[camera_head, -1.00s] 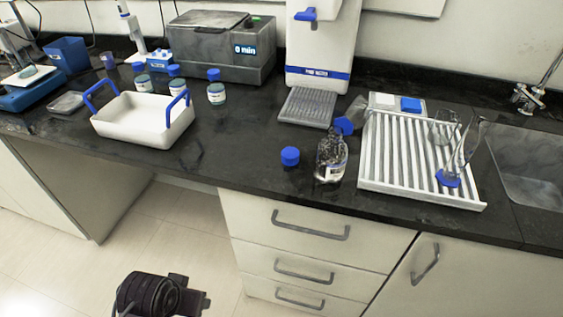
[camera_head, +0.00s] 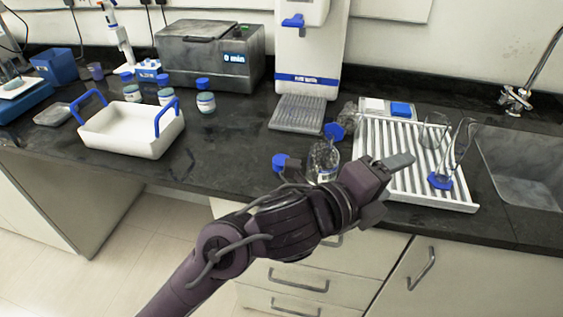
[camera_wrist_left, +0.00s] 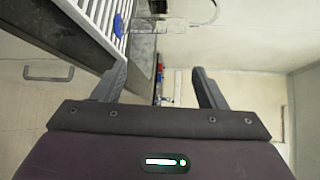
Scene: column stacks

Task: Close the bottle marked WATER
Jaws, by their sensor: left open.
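A clear glass bottle (camera_head: 322,161) with a white label stands near the counter's front edge in the head view. Its mouth shows no cap, its lower part is hidden behind my left arm, and its label is too small to read. A blue cap (camera_head: 280,161) lies on the counter just left of it, partly covered by my arm. My left gripper (camera_head: 393,187) is open and empty, right of the bottle and over the front of the drying rack. In the left wrist view its fingers (camera_wrist_left: 158,72) are spread with nothing between them. My right gripper is not in view.
A ribbed white rack (camera_head: 440,198) with glassware is at the right, beside a sink (camera_head: 510,172). A blue-topped clear vessel (camera_head: 335,131) is behind the bottle. A white tray with blue handles (camera_head: 130,138) and several blue-capped bottles (camera_head: 205,101) stand left. Counter between is clear.

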